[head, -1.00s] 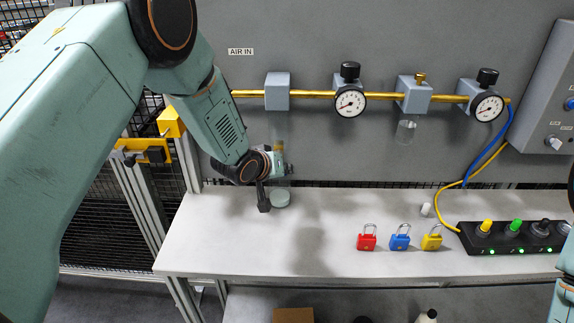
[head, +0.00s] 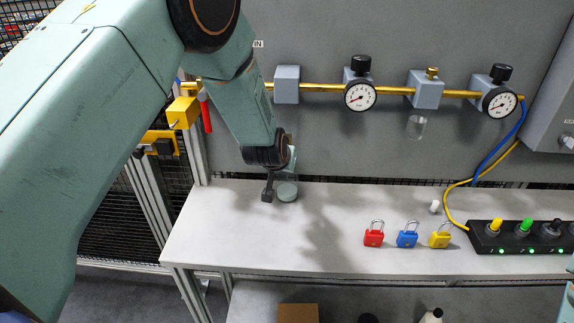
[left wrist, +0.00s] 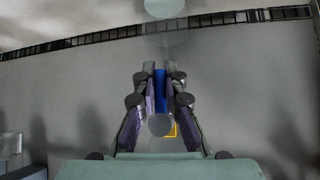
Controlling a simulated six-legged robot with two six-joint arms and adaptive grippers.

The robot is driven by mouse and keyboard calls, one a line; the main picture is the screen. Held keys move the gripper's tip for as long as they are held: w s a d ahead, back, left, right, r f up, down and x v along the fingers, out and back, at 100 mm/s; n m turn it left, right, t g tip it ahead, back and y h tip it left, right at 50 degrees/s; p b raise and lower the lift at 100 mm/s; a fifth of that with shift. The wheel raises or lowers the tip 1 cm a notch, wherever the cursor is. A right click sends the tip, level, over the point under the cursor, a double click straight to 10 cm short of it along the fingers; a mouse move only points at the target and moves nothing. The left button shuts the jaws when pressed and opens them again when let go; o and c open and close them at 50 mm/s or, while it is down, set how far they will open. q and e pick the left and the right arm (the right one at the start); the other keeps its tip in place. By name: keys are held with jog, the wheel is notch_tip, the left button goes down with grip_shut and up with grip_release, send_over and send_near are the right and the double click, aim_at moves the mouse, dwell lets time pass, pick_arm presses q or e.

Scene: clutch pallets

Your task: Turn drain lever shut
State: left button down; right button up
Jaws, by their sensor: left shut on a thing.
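In the left wrist view my left gripper (left wrist: 160,72) has its two fingers closed on a narrow blue piece, which looks like the drain lever (left wrist: 160,92). A grey round part and a yellow-edged square show between the finger bases. In the head view my left wrist covers the fingers and the lever. It stands in front of the clear bowl (head: 291,150) that hangs below the leftmost grey block (head: 286,85) on the brass pipe. The lever's exact angle cannot be told. My right gripper is out of view.
Red (head: 374,238), blue (head: 407,239) and yellow (head: 440,240) padlocks stand to the right. A red handle (head: 205,113) is left of my forearm. The bench front is clear.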

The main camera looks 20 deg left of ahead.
pick_arm(q)
jog(key=shift+s+f, duration=0.3)
jog(key=shift+f, duration=0.05)
jog(key=c, duration=1.4)
grip_release()
jog(key=shift+w+r, duration=0.1)
jog(key=shift+r, duration=0.1)
jog(key=shift+r, duration=0.15)
jog(key=v, duration=1.1)
jog(key=shift+s+r, duration=0.25)
jog(key=shift+r, duration=0.05)
